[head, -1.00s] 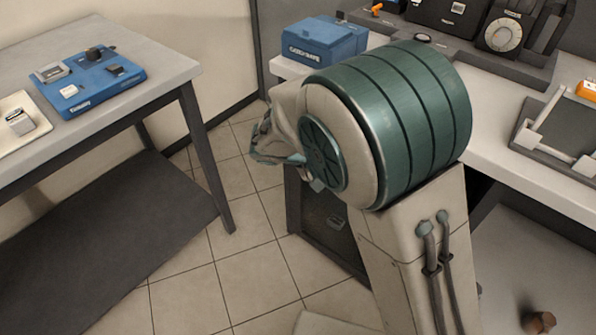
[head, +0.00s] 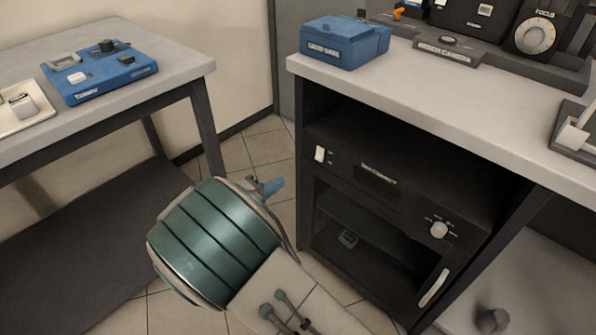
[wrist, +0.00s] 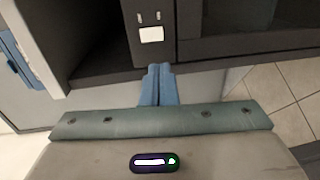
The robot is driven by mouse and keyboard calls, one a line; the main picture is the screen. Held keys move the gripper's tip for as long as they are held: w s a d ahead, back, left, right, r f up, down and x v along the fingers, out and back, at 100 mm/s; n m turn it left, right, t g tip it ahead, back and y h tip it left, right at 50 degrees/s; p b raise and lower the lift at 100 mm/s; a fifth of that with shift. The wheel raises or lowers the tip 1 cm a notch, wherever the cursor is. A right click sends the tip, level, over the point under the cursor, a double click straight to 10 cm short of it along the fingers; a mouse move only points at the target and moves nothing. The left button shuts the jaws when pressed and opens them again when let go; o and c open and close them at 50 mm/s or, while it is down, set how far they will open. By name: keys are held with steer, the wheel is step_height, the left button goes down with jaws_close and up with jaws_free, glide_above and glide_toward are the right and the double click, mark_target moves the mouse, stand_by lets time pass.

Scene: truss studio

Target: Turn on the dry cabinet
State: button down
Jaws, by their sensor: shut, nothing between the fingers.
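The dry cabinet (head: 375,215) is a dark unit under the counter in the head view. Its front panel has a white rocker switch (head: 320,153) at the left and a pale round knob (head: 438,230) at the right. In the wrist view the white switch (wrist: 151,34) shows on the dark panel, just beyond my fingertips. My gripper (wrist: 158,68) has its blue fingers together, with nothing between them. It also shows in the head view (head: 275,186), left of the cabinet and lower than the switch. I see no contact with the switch.
A blue box (head: 338,42) stands on the counter (head: 430,95) above the cabinet. A pale handle (head: 433,288) is on the cabinet's glazed door. A table (head: 185,78) at the left carries a blue panel (head: 100,75). Tiled floor lies between table and cabinet.

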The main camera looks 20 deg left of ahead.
mark_target(318, 159)
steer(key=b+x, duration=0.3)
steer(key=x, duration=0.9)
steer(key=shift+w+d+f, duration=0.1)
steer(key=shift+d, duration=0.1)
steer(key=shift+w+d, duration=0.2)
steer(key=shift+w, duration=0.4)
steer(key=shift+f+b, duration=0.15)
steer(key=shift+b, duration=0.35)
steer(key=shift+w+d+f+b, duration=0.1)
steer(key=shift+w+b, duration=0.05)
steer(key=shift+b, duration=0.2)
steer(key=shift+t, duration=0.3)
steer(key=shift+h, duration=0.3)
